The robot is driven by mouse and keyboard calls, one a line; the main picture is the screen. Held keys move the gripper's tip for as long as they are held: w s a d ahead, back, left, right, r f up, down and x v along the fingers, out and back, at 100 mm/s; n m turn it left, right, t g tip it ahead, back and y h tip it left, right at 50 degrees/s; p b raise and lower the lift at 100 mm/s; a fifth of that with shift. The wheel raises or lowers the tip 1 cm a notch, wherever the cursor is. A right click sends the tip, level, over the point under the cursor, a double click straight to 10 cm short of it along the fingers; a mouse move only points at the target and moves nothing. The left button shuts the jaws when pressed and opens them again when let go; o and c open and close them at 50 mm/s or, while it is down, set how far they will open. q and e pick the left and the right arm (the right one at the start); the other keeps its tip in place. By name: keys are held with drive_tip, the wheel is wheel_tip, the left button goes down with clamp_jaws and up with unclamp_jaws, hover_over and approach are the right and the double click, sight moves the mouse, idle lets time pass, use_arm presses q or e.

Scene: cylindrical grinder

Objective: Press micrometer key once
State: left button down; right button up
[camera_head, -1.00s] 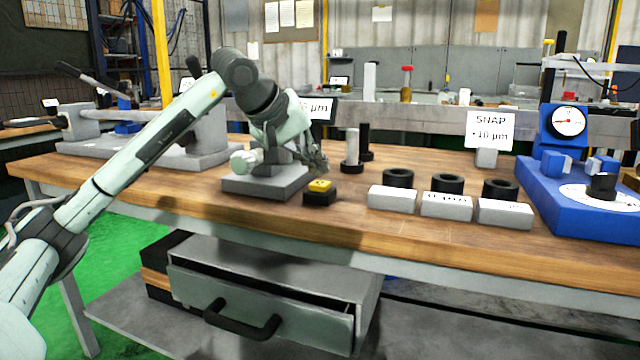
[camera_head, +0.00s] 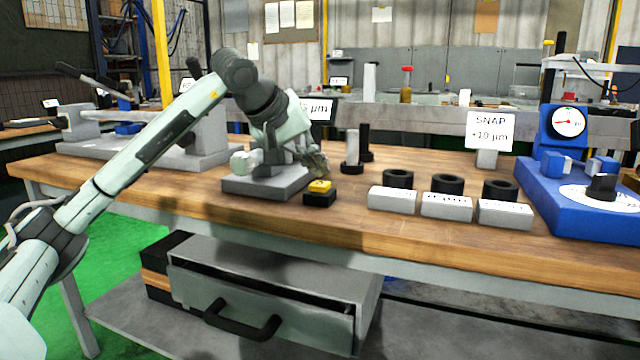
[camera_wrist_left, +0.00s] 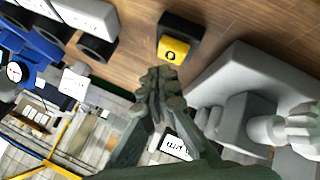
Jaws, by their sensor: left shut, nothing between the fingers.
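The micrometer key is a yellow button (camera_head: 320,186) on a black box (camera_head: 319,199) near the front of the wooden bench. It also shows in the left wrist view (camera_wrist_left: 173,50), just beyond my fingertips. My left gripper (camera_head: 318,167) is shut and empty. It is just above and behind the key and appears apart from it; the exact gap is hard to tell. A grey micrometer stand (camera_head: 265,187) is directly left of the key, partly hidden by my left gripper and wrist. My right gripper is in none of the views.
Grey labelled blocks (camera_head: 446,206) and black rings (camera_head: 447,184) are to the right of the key. Two upright pins (camera_head: 352,150) stand behind it. A blue dial gauge stand (camera_head: 590,205) is at far right. An open drawer (camera_head: 270,310) is below the bench.

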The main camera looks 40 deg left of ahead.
sight(317, 184)
use_arm(q)
drive_tip(key=shift+f, duration=0.45)
drive_tip(key=shift+f+b, duration=0.55)
idle(0.8)
drive_tip(key=shift+r, duration=0.1)
drive_tip(key=shift+r+p, duration=0.85)
drive_tip(key=shift+p, duration=0.1)
wheel_tip(317, 184, up, 5)
drive_tip(key=p, duration=0.5)
drive_tip(key=shift+r, duration=0.1)
